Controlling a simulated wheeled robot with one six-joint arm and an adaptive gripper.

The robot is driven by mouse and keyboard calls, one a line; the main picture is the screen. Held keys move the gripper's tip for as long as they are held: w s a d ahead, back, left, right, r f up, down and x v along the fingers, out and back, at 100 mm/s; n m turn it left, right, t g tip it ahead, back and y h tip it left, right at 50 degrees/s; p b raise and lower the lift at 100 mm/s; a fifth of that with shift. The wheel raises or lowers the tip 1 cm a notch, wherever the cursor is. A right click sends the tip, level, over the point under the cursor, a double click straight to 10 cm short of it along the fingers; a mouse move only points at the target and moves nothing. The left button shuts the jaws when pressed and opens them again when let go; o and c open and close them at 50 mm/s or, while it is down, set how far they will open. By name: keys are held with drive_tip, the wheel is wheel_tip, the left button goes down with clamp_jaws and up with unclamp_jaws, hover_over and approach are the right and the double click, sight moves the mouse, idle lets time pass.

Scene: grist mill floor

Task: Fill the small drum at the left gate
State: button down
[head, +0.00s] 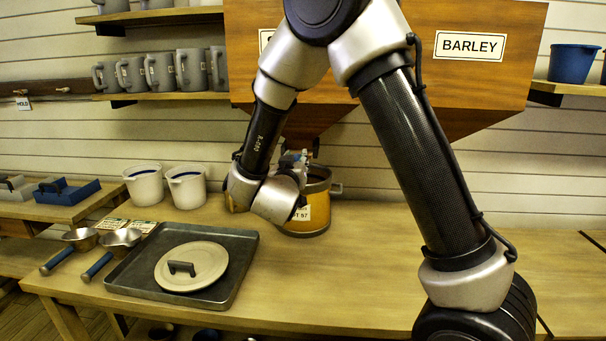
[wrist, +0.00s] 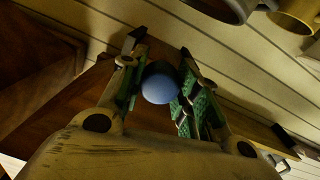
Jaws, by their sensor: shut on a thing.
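The small yellow drum (head: 317,220) with a white label stands on the bench under the left hopper outlet. My wrist hides its left side, and its contents cannot be seen. The wooden hopper (head: 400,45) hangs above; its left sign is mostly hidden behind my arm, and its right sign (head: 471,46) reads BARLEY. My gripper (head: 296,160) is at the left outlet, just above the drum's rim. In the wrist view my gripper (wrist: 160,58) is shut on a round blue knob (wrist: 160,88), which sits between the green-padded fingers. The gate itself is hidden.
A dark tray (head: 237,262) holds a round cream lid (head: 192,266) with a black handle. Two scoops (head: 83,238) lie left of it. Two white buckets (head: 187,188) stand left of the drum. Grey jugs (head: 160,72) line the shelf. The bench's right side is clear.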

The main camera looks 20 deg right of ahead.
drive_tip(key=shift+s, duration=0.1)
drive_tip(key=shift+v, duration=2.15)
idle(5.8)
